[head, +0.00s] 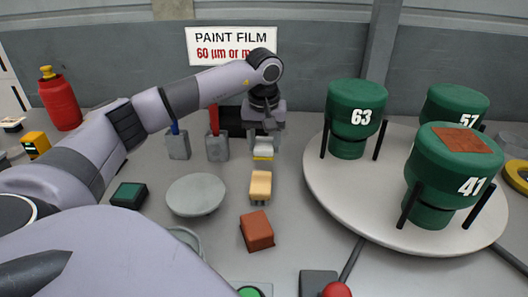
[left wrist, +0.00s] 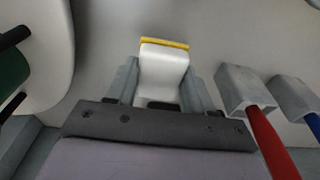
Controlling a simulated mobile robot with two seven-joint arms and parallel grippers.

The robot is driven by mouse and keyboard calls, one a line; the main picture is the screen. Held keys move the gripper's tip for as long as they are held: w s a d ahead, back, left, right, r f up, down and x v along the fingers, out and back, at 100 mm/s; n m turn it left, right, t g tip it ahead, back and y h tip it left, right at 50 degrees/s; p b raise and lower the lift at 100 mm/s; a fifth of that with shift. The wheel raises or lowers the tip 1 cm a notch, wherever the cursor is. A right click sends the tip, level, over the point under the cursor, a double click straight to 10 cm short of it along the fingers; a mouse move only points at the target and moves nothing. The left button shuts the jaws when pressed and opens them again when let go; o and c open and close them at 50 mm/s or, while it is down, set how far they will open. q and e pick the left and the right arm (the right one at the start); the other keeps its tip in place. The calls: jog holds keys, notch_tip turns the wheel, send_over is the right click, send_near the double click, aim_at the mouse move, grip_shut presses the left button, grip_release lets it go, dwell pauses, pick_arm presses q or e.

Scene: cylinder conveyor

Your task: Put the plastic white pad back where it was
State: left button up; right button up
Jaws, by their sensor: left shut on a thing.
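The white pad (head: 263,147) has a yellow edge and is at the back middle of the table in the head view. It also shows in the left wrist view (left wrist: 163,72), with its yellow strip at the far end. My left gripper (head: 264,133) points down over it and is shut on it, one finger on each side. Whether the pad touches the table is hard to tell. My right gripper is in neither view.
A beige block (head: 260,187) and a brown block (head: 257,231) lie nearer. Grey holders (head: 217,148) with red and blue handles stand left of the gripper. A round platform (head: 325,195) with green cylinders (head: 355,105) is at right. A grey disc (head: 195,195) lies left.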

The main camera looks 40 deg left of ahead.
aim_at(264, 144)
pick_arm(q)
jog(key=shift+f, duration=1.5)
jog(key=shift+f, duration=0.1)
jog(key=o, duration=1.2)
jog(key=r, duration=0.8)
jog(key=s+d+r, duration=0.1)
jog(key=r, duration=0.3)
jog(key=shift+r+p, duration=0.1)
jog(key=shift+p, duration=0.2)
